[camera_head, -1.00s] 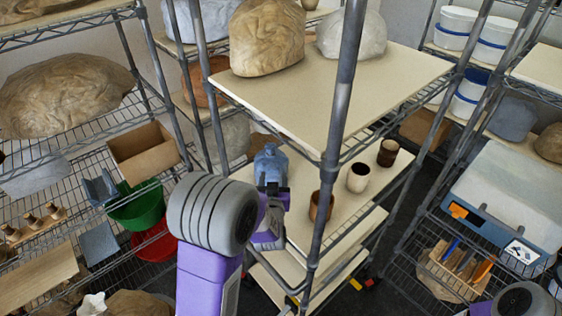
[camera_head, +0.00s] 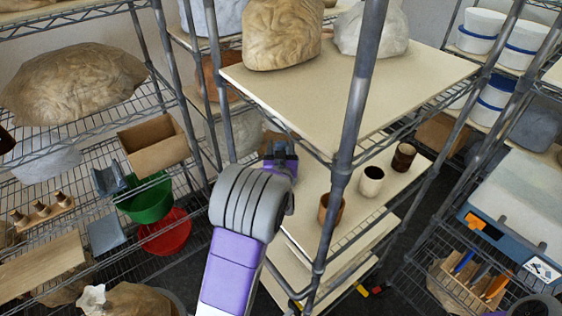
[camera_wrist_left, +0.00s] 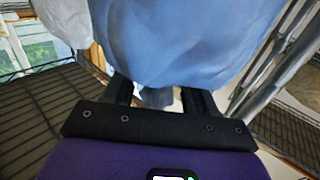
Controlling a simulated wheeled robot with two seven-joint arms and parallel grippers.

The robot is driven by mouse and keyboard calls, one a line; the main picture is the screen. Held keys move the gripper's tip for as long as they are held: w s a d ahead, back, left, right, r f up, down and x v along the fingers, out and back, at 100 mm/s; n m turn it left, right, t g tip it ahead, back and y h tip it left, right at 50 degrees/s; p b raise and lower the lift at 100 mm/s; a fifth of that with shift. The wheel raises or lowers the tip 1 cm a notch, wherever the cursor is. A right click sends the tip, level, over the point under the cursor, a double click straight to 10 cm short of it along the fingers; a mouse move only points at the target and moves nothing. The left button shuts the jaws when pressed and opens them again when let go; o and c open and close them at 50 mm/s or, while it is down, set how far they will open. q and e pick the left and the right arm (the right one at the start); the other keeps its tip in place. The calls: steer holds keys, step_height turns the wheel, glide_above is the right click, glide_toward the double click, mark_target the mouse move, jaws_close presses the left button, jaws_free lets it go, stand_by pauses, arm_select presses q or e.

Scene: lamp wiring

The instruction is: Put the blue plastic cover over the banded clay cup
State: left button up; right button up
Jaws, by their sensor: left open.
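A blue plastic cover (camera_wrist_left: 185,40) fills the upper middle of the left wrist view, in front of my left gripper. Its lower edge overlaps the fingers, and I cannot tell whether they touch it. In the head view my left gripper (camera_head: 279,150) is open at the left end of the middle shelf, and no cover shows in it. Three cups stand on that shelf, right of the gripper: a brown one (camera_head: 331,208), a pale one with a dark inside (camera_head: 371,181) and a dark brown one (camera_head: 403,157), which seems banded.
A metal rack post (camera_head: 352,130) stands between my left gripper and the cups. A pale board (camera_head: 350,90) with wrapped lumps lies above them. Green (camera_head: 147,205) and red (camera_head: 165,235) bowls sit on the left rack.

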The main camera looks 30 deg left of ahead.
arm_select(q)
steer(key=shift+s, duration=0.1)
steer(key=shift+c, duration=0.3)
jaws_close()
steer(key=shift+r, duration=0.1)
